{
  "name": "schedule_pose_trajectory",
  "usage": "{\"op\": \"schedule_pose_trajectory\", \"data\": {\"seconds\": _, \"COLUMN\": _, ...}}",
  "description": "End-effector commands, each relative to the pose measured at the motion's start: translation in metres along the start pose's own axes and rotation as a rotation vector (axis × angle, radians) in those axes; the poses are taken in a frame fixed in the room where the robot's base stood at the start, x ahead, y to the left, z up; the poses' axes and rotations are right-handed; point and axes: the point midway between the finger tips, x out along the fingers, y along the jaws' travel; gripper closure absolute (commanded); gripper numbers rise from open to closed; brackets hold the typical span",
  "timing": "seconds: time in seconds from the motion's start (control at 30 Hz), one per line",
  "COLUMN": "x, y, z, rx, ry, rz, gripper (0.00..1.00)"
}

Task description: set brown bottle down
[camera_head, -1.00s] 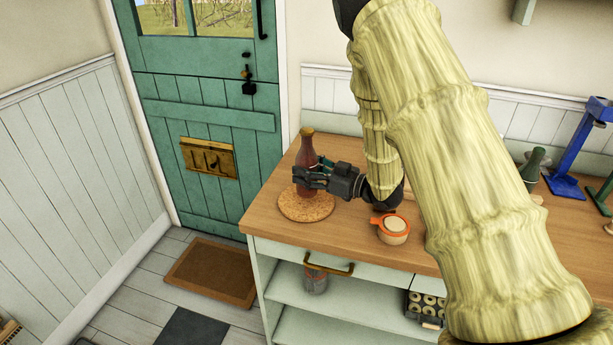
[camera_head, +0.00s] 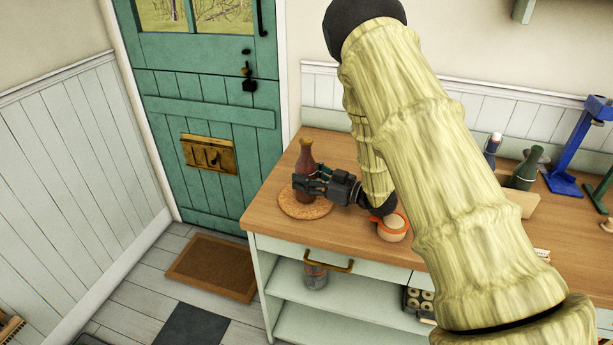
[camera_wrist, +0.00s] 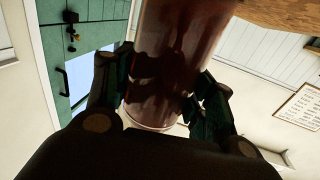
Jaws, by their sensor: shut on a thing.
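The brown bottle (camera_head: 305,158) stands upright over the round cork mat (camera_head: 305,207) at the left end of the wooden counter. My gripper (camera_head: 308,184) reaches in from the right and is shut around the bottle's body. In the wrist view the bottle (camera_wrist: 172,60) fills the space between the two fingers of my gripper (camera_wrist: 165,100). The fingers hide the bottle's lower part in the head view, so I cannot tell whether its base touches the mat.
An orange-rimmed cup (camera_head: 393,228) stands close to the right of my gripper, under my arm. A green bottle (camera_head: 525,170) and a blue stand (camera_head: 578,150) are farther right. The counter's front edge lies just before the mat. Several items sit on shelves below.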

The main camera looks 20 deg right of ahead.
Motion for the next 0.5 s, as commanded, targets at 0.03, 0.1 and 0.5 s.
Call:
{"op": "schedule_pose_trajectory", "data": {"seconds": 0.03, "x": 0.0000, "y": 0.0000, "z": 0.0004, "rx": 0.000, "ry": 0.000, "rz": 0.000, "gripper": 0.40}}
{"op": "schedule_pose_trajectory", "data": {"seconds": 0.1, "x": 0.0000, "y": 0.0000, "z": 0.0003, "rx": 0.000, "ry": 0.000, "rz": 0.000, "gripper": 0.27}}
{"op": "schedule_pose_trajectory", "data": {"seconds": 0.5, "x": 0.0001, "y": 0.0000, "z": -0.0030, "rx": 0.000, "ry": 0.000, "rz": 0.000, "gripper": 0.24}}
